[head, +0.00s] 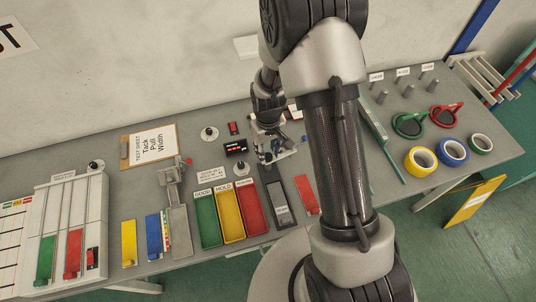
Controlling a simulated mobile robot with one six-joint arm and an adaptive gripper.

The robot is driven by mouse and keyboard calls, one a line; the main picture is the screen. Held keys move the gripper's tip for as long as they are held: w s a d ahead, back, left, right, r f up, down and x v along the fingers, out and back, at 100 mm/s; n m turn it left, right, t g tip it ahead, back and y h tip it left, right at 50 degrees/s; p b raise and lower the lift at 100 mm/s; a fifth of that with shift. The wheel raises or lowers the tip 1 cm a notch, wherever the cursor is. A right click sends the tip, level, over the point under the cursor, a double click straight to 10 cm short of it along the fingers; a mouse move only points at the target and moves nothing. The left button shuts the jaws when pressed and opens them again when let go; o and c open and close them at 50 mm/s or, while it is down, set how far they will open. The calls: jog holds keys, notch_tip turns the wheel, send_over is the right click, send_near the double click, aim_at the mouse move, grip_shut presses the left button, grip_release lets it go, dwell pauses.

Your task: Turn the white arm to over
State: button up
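My gripper (271,153) reaches down to the grey table (110,198) near the middle, left of my large forearm. Its fingers are small and dark, and I cannot tell whether they are open or shut. A small device with pale, metallic parts (287,154) lies right at the fingertips. Whether the fingers touch it is unclear. The white arm cannot be made out for certain; the gripper and my arm cover part of this spot. No "over" marking is readable here.
Green (207,221), yellow (230,214) and red (250,210) trays stand in front, beside a dark grey tray (279,204).

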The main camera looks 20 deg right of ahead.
jog(key=shift+f, duration=1.15)
jog(key=shift+c, duration=0.4)
grip_shut()
